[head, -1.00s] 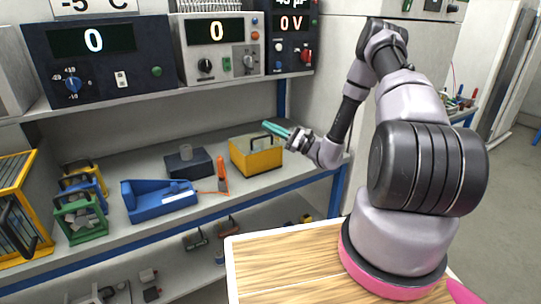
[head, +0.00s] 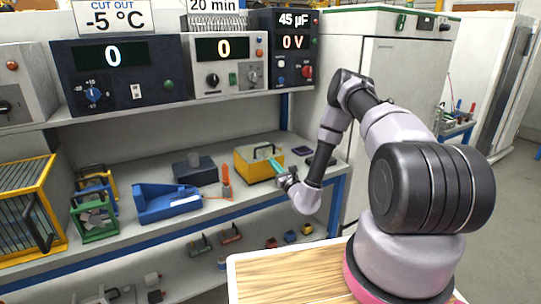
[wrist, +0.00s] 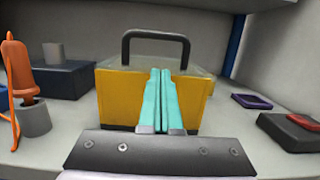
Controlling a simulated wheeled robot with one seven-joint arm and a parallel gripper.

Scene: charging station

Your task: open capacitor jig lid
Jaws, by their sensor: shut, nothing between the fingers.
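The jig looks to be the yellow box (head: 243,168) on the bench, below the 45 µF display. Its lid (wrist: 203,70) looks greyish and see-through and lies flat on top, shut. A black handle (wrist: 156,33) arches up from the lid; it also shows in the head view (head: 264,146). My gripper (wrist: 160,72) has teal fingers pressed together, with nothing between them. The fingers stand before the box's front face, tips near the lid's front edge and below the handle. Whether they touch the box I cannot tell. My gripper also shows at the box's right side in the head view (head: 273,164).
An orange-handled tool (head: 226,182) in a grey holder and a dark blue block (head: 195,170) stand left of the box. A blue tray (head: 166,203) lies farther left. A purple-rimmed pad (wrist: 258,101) and a red-topped dark block (wrist: 296,130) lie to the right.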

